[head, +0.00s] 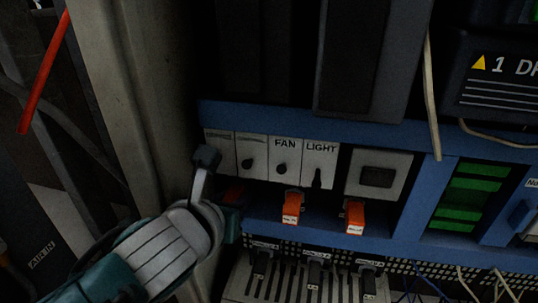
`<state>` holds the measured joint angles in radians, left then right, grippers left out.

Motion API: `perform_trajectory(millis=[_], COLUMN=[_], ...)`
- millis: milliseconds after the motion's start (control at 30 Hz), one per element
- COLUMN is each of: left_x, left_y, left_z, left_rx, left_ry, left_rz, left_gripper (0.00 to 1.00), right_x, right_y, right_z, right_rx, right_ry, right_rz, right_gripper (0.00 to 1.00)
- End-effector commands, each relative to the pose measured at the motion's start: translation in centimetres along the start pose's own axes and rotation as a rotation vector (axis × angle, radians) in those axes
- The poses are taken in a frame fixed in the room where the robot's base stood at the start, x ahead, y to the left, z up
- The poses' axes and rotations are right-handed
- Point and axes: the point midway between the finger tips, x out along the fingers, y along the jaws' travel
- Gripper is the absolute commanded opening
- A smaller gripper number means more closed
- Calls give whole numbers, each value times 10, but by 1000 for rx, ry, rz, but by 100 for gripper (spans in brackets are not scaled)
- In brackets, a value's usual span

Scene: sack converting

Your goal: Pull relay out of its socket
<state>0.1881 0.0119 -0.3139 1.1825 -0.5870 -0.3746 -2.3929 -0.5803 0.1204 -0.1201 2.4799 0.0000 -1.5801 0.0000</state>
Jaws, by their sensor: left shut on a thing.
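My left gripper (220,190) comes in from the lower left, with one dark fingertip up by the switch panel and the other lower down. It is shut on a dark red-orange relay (236,194), which lies in shadow at the left end of the blue rail. The relay is partly hidden by the gripper, and I cannot tell whether it is still seated in its socket. Two brighter orange relays, one in the middle (291,208) and one to the right (355,218), stand on the same rail with small white labels. My right gripper is not in view.
White switch plates marked FAN (285,160) and LIGHT (321,165) sit just above the relays. A beige post (135,90) stands close on the left. Below are a slotted grey duct (300,285) and dark plugs. Loose wires hang at the right.

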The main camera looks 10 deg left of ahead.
Motion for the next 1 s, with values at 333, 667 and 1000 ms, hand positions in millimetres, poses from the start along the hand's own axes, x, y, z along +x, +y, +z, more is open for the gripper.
perform_trajectory(millis=[333,667,1000], left_x=[-2,-16,-32], left_y=[0,0,0], left_z=[-1,-7,-17], left_rx=[0,-1,0], left_ry=[0,0,2], left_rz=[0,0,1], left_gripper=[0,0,0], right_x=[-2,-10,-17], right_y=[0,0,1], right_z=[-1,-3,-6], right_rx=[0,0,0], right_ry=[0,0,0], right_rz=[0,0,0], right_gripper=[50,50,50])
